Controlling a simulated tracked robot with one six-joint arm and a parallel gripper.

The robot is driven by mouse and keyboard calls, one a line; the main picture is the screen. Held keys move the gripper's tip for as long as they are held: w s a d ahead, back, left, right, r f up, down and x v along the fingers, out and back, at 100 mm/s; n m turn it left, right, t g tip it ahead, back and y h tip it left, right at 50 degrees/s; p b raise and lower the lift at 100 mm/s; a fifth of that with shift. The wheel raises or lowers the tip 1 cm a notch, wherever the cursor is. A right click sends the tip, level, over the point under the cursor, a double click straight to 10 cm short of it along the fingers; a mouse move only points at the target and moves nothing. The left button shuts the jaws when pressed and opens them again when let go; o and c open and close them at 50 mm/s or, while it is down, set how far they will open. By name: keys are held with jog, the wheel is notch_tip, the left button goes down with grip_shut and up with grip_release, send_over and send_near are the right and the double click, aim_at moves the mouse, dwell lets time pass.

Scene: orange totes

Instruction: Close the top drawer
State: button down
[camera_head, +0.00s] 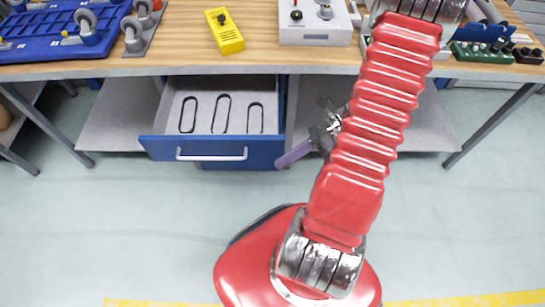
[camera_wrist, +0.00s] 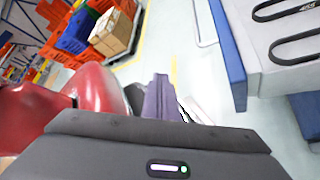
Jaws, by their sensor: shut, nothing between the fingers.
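The top drawer stands pulled open under the workbench, with a blue front (camera_head: 265,153) and a pale handle (camera_head: 212,157). Three black elongated loops lie in its light grey inside. The wrist view shows the drawer's blue front (camera_wrist: 230,62) on the right, seen edge-on, with part of the handle (camera_wrist: 198,30) beside it. My gripper (camera_head: 281,163) has purple fingers, closed together and empty. It is by the right end of the drawer front; contact cannot be told in the head view. The fingers (camera_wrist: 158,85) appear apart from the front in the wrist view.
The workbench top (camera_head: 160,58) overhangs the drawer and carries a yellow box (camera_head: 225,35) and a blue tray (camera_head: 50,38). Grey shelves (camera_head: 118,120) flank the drawer unit. The floor in front is clear. Orange totes (camera_wrist: 78,35) stand farther off in the wrist view.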

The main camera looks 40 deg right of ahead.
aim_at(271, 159)
jog(key=s+d+f+m+t, duration=0.1)
jog(key=d+f+m+t, duration=0.1)
jog(key=f+m+t, duration=0.3)
jog(key=s+d+f+m+t, duration=0.2)
jog(key=f+m+t, duration=0.3)
jog(key=m, duration=0.6)
jog(key=shift+s+d+f+t, duration=0.2)
jog(key=shift+d+t, duration=0.05)
jog(key=shift+t, duration=0.25)
jog(key=shift+w+a, duration=0.7)
jog(key=shift+w, duration=1.1)
jog(key=shift+w+a, duration=0.65)
jog(key=shift+w, duration=1.2)
jog(key=shift+w+a, duration=0.7)
jog(key=shift+w, duration=1.1)
